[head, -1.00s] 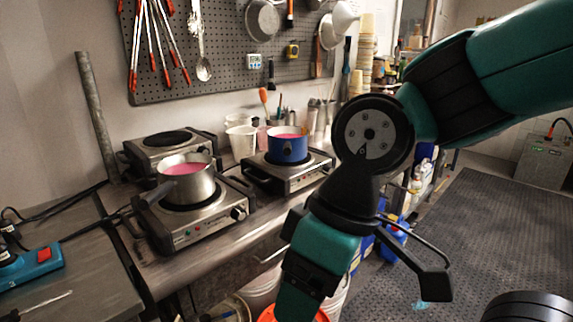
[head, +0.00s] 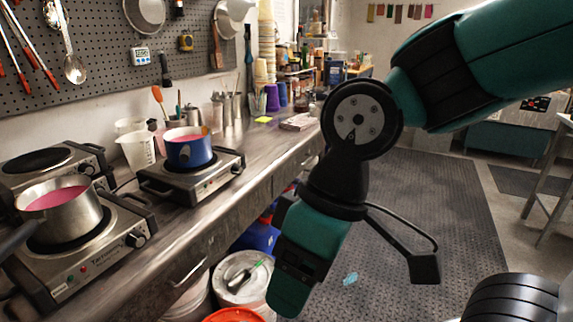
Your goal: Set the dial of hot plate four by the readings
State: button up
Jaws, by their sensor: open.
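Three hot plates stand on the steel bench at left. The front hot plate (head: 95,262) carries a steel pan (head: 88,215) of pink liquid and has a dark dial (head: 136,239) at its front right. A hot plate (head: 205,186) farther along bears a blue pot (head: 188,151), also with pink liquid. The back-left hot plate (head: 85,160) is bare. I cannot make out a number on any of them. A small digital display (head: 141,56) hangs on the pegboard, its reading too small to read. My gripper (head: 292,285) hangs right of the bench, away from every dial; its fingertips are hard to make out.
Cups and bottles crowd the bench's far end. White buckets (head: 240,283) and an orange rim (head: 232,315) lie below the bench edge, close to my gripper. The dark floor mat (head: 425,190) at right is largely clear.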

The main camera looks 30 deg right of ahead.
aim_at(238, 170)
jog(key=z, duration=1.25)
jog(key=i, duration=0.35)
jog(key=u, duration=1.2)
